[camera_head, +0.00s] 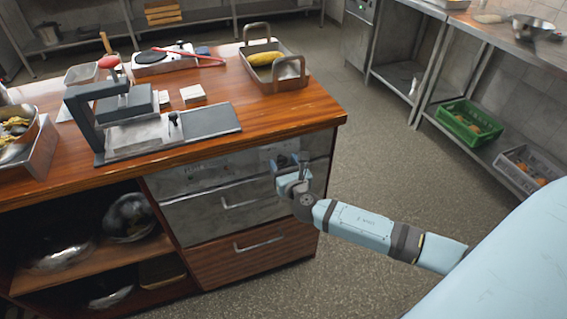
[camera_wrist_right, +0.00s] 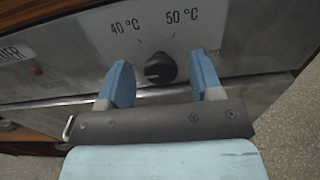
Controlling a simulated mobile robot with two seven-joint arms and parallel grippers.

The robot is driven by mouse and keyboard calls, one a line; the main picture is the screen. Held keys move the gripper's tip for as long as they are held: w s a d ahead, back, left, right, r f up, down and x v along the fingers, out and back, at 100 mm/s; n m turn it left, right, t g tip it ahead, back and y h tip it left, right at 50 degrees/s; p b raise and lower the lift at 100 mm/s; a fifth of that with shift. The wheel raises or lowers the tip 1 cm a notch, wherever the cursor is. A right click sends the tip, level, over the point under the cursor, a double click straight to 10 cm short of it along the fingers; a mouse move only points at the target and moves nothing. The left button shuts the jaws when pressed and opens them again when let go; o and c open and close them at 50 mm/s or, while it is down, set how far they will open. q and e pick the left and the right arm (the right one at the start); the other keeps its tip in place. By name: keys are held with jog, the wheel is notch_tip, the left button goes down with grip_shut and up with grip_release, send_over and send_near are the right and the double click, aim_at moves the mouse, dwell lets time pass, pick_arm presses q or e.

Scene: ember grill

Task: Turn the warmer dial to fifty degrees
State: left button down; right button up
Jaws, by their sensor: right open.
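The warmer dial (camera_wrist_right: 160,69) is a round black knob on a grey metal panel. In the right wrist view the label 40 °C (camera_wrist_right: 125,27) is above it to the left and 50 °C (camera_wrist_right: 182,17) above it to the right. I cannot tell clearly where the knob points. My right gripper (camera_wrist_right: 161,62) is open, with one blue finger on each side of the dial and a gap on both sides. In the head view my right gripper (camera_head: 287,164) is at the counter's front panel and hides the dial. My left gripper is not in view.
Below the panel (camera_head: 218,172) are drawers with bar handles (camera_head: 258,244). The wooden counter (camera_head: 290,112) above holds a press (camera_head: 125,105) and a metal tray (camera_head: 273,75) with a yellow item. Open floor (camera_head: 375,150) lies to the right.

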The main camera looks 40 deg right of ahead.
jog(key=shift+w, duration=0.3)
jog(key=c, duration=0.9)
